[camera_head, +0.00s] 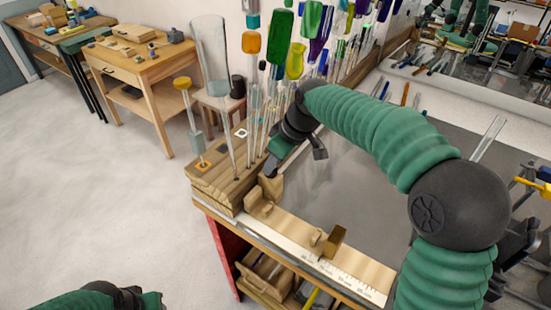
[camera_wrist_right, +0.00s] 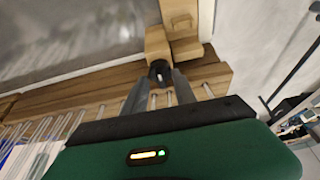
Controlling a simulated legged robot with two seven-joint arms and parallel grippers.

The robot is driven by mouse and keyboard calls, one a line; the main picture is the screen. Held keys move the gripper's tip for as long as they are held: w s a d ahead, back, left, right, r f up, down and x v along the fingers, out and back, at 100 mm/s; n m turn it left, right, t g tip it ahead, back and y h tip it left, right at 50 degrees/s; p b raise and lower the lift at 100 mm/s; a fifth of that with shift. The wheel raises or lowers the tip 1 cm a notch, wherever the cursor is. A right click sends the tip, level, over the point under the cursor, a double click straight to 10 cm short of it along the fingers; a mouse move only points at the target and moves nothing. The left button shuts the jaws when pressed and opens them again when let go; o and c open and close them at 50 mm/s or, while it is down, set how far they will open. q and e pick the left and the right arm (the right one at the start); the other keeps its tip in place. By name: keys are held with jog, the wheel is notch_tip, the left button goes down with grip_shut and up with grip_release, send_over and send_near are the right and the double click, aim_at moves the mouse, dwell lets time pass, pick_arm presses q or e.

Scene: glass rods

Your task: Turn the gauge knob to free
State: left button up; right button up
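The wooden gauge, a pale strip with a printed scale (camera_head: 345,278), lies along the bench's front edge. A wooden end block (camera_head: 268,188) stands at its far left end; it also shows in the right wrist view (camera_wrist_right: 158,44). A small dark round knob (camera_wrist_right: 160,70) sits at the block's near face there. My right gripper (camera_head: 272,170) is at this block. In the wrist view its fingers (camera_wrist_right: 160,83) are apart, one on each side of the knob; contact cannot be told. A brown slider block (camera_head: 334,240) sits farther along the strip. My left gripper (camera_head: 132,297) is partly visible at the bottom left.
A wooden rack (camera_head: 215,180) with several upright glass rods and coloured handles stands close beside my right gripper. A large clear tube (camera_head: 211,60) rises from it. The grey bench top (camera_head: 345,190) is clear behind the gauge. Shelves with tools lie below.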

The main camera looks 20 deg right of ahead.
jog(key=v, duration=1.6)
jog(key=shift+d+r, duration=0.2)
jog(key=shift+r, duration=0.1)
